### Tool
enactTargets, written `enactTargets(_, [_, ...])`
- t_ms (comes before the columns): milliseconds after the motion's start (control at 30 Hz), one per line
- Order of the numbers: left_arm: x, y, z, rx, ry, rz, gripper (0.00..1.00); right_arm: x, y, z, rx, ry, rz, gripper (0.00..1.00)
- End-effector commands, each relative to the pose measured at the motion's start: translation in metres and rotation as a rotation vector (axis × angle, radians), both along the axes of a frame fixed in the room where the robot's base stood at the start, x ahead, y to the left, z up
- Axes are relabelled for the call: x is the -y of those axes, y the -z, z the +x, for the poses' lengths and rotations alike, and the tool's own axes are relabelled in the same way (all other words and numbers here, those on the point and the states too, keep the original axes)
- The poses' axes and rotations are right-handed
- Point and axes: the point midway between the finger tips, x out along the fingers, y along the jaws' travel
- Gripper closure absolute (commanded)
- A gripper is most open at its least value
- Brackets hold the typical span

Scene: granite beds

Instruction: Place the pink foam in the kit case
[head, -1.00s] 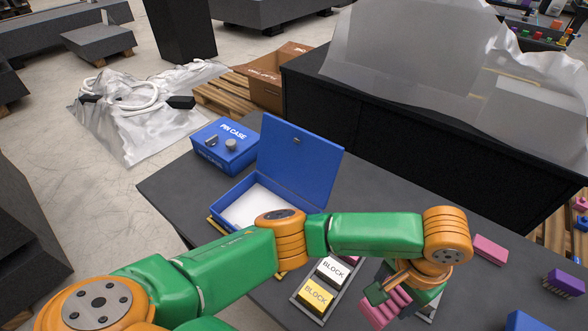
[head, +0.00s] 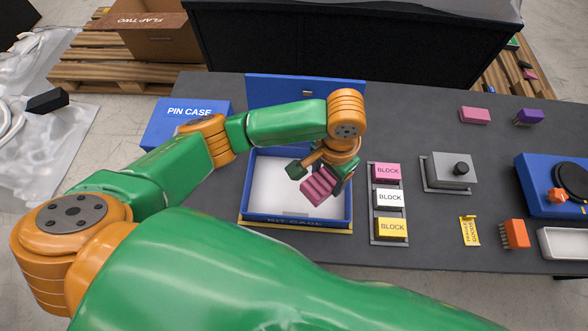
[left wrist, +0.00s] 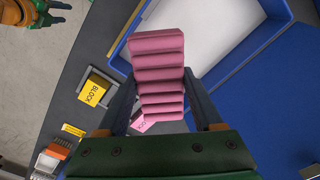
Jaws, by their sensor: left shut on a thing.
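The pink ridged foam (head: 319,188) is held in my left gripper (head: 322,176), which is shut on it above the right half of the open blue kit case (head: 262,219). The foam is tilted and clear of the case's white floor (head: 272,188), which looks empty where it shows. The lid (head: 280,90) stands open at the back, partly hidden by my arm. In the left wrist view the foam (left wrist: 160,75) sits between the fingers, with the case (left wrist: 232,72) beyond it.
A rack of pink, white and yellow blocks (head: 388,200) stands right of the case. A blue pin case (head: 165,122) is behind at the left.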

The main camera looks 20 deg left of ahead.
Motion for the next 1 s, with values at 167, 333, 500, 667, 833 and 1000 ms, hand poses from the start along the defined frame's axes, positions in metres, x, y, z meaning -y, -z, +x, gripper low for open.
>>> enactTargets(167, [-0.047,0.04,0.016,-0.003,-0.006,0.004,0.84,0.003,0.01,0.0,0.001,0.0,-0.004,0.5])
enactTargets(333, [-0.064,0.063,0.023,-0.002,-0.002,0.001,0.84,0.002,0.014,0.001,0.001,0.0,-0.003,0.5])
enactTargets(500, [-0.073,0.096,0.026,-0.002,0.0,0.0,0.84,0.0,0.024,0.001,0.001,0.001,0.0,0.5])
enactTargets(667, [-0.072,0.103,0.027,0.001,0.002,0.0,0.84,-0.004,0.024,0.001,0.001,0.001,0.006,0.5])
enactTargets(833, [-0.072,0.102,0.026,0.001,0.001,0.0,0.84,-0.005,0.024,0.0,0.0,0.001,0.007,0.5])
enactTargets(1000, [-0.072,0.104,0.026,0.0,0.001,-0.001,0.11,-0.004,0.024,0.0,0.0,0.0,0.007,0.5])
